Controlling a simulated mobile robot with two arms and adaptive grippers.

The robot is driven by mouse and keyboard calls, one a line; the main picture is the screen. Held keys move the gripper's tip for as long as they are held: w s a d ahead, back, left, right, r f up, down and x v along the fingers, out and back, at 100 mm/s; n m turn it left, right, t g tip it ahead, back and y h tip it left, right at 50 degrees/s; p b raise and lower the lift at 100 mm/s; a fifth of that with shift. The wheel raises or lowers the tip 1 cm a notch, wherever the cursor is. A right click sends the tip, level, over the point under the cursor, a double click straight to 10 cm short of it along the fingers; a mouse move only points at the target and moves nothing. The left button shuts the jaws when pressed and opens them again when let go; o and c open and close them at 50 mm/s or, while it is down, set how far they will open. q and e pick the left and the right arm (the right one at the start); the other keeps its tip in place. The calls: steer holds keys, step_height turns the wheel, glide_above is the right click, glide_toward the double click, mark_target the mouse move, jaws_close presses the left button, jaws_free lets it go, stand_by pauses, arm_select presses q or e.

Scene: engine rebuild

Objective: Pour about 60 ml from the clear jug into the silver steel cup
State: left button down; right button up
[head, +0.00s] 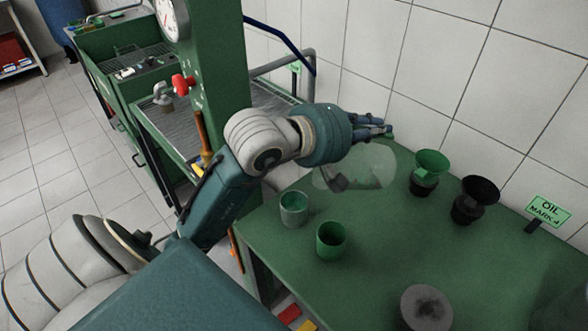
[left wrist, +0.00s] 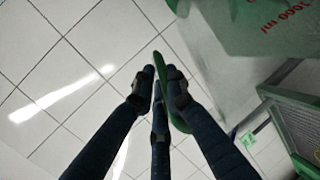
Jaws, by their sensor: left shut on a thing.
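The clear jug (head: 372,168) is held over the back of the green table, tilted well over in the head view. My left gripper (head: 382,130) is shut on its green handle. In the left wrist view, the fingers (left wrist: 160,85) close around the green handle strip, and the jug wall (left wrist: 240,35) with red 1000 ml print fills the upper right. The liquid level cannot be made out. The greyish, silver-looking cup (head: 293,211) stands upright on the table, left of and below the jug in the picture, apart from it. My right gripper is not in view.
A green cup (head: 331,243) stands close to the silver one. A green funnel-topped vessel (head: 431,168) and a black one (head: 474,199) stand at the back right, near an oil sign (head: 547,211). A grey disc (head: 427,308) lies in front. A green press column (head: 222,70) rises left.

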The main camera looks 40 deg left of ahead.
mark_target(386, 151)
arm_select(q)
steer(key=shift+w+d+f+m+g+y+p, duration=0.55)
steer(key=shift+w+d+f+g+p, duration=0.55)
steer(key=shift+p, duration=2.05)
steer(key=shift+d+f+p, duration=0.2)
steer(key=shift+f+p, duration=0.15)
steer(key=shift+f, duration=0.1)
steer(key=shift+w+f+y, duration=0.1)
steer(key=shift+f+y, duration=0.1)
steer(key=shift+y, duration=0.05)
